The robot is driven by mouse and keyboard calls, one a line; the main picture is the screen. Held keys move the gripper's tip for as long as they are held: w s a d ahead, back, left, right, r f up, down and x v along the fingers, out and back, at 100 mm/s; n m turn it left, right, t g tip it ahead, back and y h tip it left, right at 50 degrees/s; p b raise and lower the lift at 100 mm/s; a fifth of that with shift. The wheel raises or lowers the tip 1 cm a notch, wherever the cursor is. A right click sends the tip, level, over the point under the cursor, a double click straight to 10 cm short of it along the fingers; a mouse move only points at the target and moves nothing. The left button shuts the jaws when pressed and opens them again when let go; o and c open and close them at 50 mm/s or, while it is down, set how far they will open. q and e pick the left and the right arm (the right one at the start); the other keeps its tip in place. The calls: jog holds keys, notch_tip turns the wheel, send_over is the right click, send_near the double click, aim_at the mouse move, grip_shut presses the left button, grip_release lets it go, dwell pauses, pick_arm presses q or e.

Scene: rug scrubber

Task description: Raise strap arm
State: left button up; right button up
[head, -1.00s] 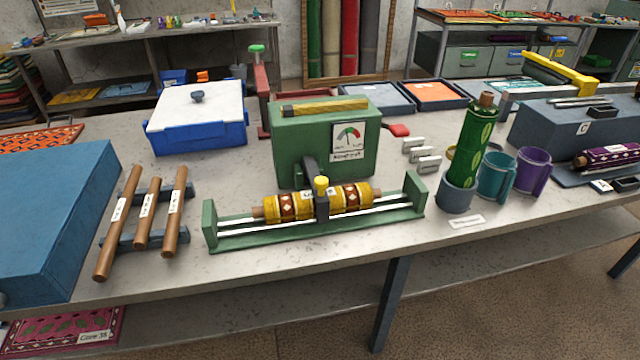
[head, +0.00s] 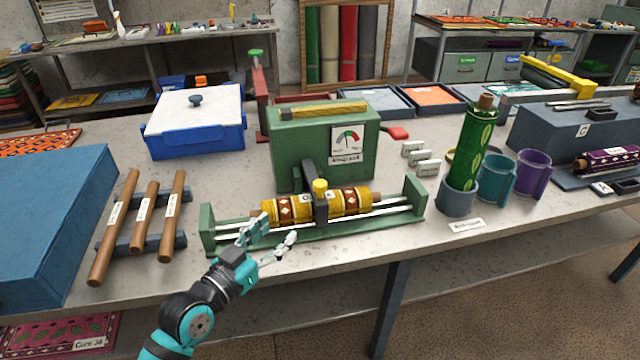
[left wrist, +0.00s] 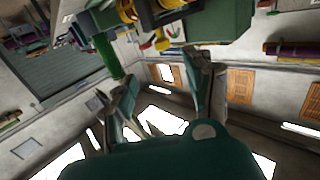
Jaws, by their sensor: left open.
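The strap arm (head: 310,178) is a dark bar with a yellow knob (head: 320,186) on the green machine (head: 300,137). It lies lowered over the yellow and brown patterned roll (head: 286,209), which rests on rails in the green cradle (head: 415,196). My left gripper (head: 268,236) is open and empty in front of the cradle's left half, left of and below the knob. In the left wrist view, its two fingers (left wrist: 160,100) are spread, with part of the roll (left wrist: 160,10) at the top edge. My right gripper is not in view.
Wooden rods (head: 145,215) on a rack and a large blue box (head: 50,215) stand left. A green roll (head: 470,145) stands upright in a grey cup, beside teal (head: 495,177) and purple (head: 532,172) mugs at right. A red lever (head: 397,133) sticks out from the machine's right side.

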aim_at(316, 188)
pick_arm(q)
jog(key=x, duration=0.6)
jog(key=r+p+x, duration=0.1)
jog(key=x, duration=1)
jog(key=shift+w+r+p, duration=0.2)
jog(key=shift+w+p, duration=0.2)
grip_shut()
jog(key=shift+f, duration=0.1)
